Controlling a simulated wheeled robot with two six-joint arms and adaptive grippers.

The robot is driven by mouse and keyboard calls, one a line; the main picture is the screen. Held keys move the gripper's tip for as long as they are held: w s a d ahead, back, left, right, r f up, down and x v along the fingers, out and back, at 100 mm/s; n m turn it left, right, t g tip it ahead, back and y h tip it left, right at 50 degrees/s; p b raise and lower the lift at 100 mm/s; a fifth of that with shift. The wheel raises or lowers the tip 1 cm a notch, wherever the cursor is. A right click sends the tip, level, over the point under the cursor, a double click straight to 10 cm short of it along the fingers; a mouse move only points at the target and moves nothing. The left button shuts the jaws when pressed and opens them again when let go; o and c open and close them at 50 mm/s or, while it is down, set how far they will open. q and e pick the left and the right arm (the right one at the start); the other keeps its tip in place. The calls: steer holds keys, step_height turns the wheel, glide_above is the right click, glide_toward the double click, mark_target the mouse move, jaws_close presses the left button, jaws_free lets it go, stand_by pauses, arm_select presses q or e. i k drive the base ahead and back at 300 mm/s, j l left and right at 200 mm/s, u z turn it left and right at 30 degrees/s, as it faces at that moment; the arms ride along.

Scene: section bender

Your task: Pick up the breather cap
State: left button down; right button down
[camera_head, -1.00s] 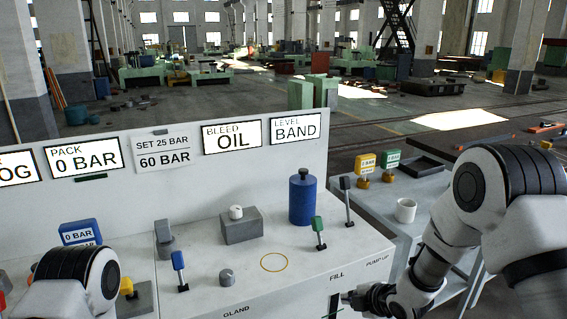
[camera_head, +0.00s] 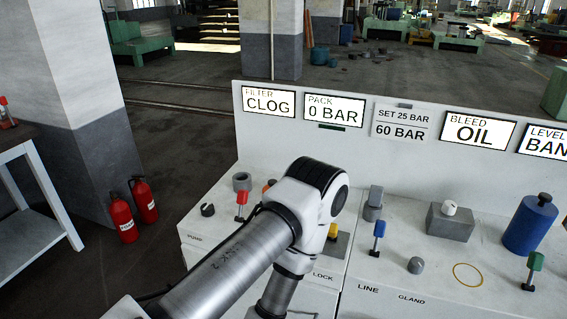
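No part is labelled as the breather cap, and I cannot tell for sure which one it is. Candidates on the white bench are a short grey cylinder (camera_head: 416,265) behind the GLAND label, a white knob (camera_head: 449,208) on a grey block (camera_head: 450,226), and a small dark cap (camera_head: 545,198) on top of a blue cylinder (camera_head: 530,228). My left arm crosses the lower middle of the view and bends down at the bottom edge; its gripper is out of sight. My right arm and gripper are not in view.
A yellow ring (camera_head: 468,275) is marked on the bench (camera_head: 380,290). Levers with red (camera_head: 242,198), blue (camera_head: 379,231) and green (camera_head: 535,262) handles stand up nearby. A sign panel (camera_head: 283,128) rises behind. Two red extinguishers (camera_head: 122,217) stand by a pillar at left.

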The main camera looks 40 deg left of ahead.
mark_target(271, 182)
steer(key=u, duration=1.55)
